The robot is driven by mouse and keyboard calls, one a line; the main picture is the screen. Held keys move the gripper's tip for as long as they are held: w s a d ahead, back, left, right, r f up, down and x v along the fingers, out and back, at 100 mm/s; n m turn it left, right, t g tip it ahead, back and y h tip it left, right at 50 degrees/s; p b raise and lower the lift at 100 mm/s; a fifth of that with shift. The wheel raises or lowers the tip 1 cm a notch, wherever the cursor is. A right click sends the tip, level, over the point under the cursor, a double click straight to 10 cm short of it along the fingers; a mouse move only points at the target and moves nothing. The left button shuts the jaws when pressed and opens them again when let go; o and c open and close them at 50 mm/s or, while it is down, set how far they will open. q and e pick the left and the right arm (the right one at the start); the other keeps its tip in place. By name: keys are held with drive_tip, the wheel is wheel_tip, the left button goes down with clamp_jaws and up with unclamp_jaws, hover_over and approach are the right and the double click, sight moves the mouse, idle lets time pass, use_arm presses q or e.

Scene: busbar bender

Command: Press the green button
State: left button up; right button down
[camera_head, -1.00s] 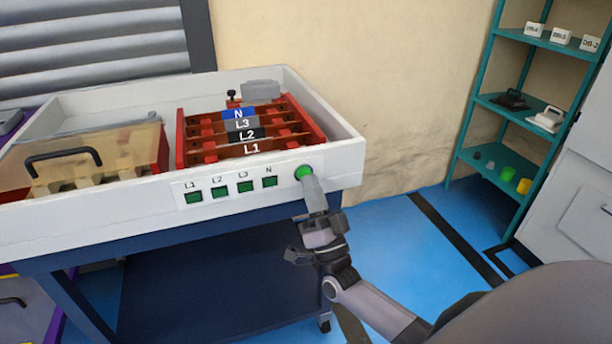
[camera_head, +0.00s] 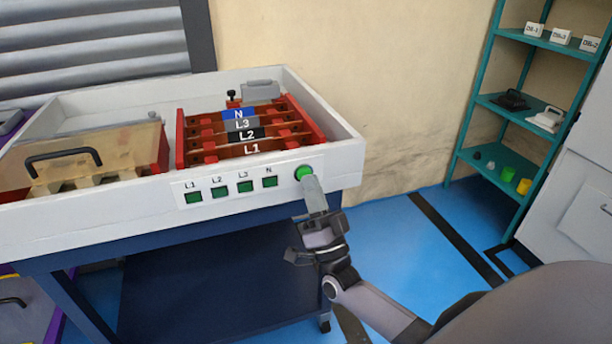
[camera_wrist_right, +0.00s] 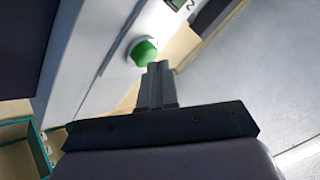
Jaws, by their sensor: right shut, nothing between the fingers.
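The round green button (camera_head: 304,173) sits on the front face of the white machine tray, at its right end. It also shows in the right wrist view (camera_wrist_right: 143,53), just above and left of the fingertips. My right gripper (camera_head: 312,182) is shut and empty, with its fingertips right at the lower edge of the button. In the right wrist view the closed fingers (camera_wrist_right: 157,68) point toward the button's lower right side. I cannot tell whether they touch it. My left gripper is not in view.
Small square green indicators labelled L1, L2, L3 and N (camera_head: 231,189) lie left of the button. Red-framed busbars (camera_head: 250,133) sit inside the white tray (camera_head: 345,150). A teal shelf (camera_head: 505,105) stands at the right. Blue floor (camera_head: 400,250) between them is clear.

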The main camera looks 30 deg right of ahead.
idle(0.4)
drive_tip(key=shift+w+d+b, duration=0.1)
drive_tip(key=shift+w+b, duration=0.25)
drive_tip(key=shift+w, duration=0.05)
drive_tip(key=shift+s, duration=0.4)
drive_tip(key=shift+p, duration=0.3)
drive_tip(key=s+a+p, duration=0.1)
drive_tip(key=s+p, duration=0.2)
drive_tip(key=s, duration=0.3)
drive_tip(key=shift+a, duration=0.3)
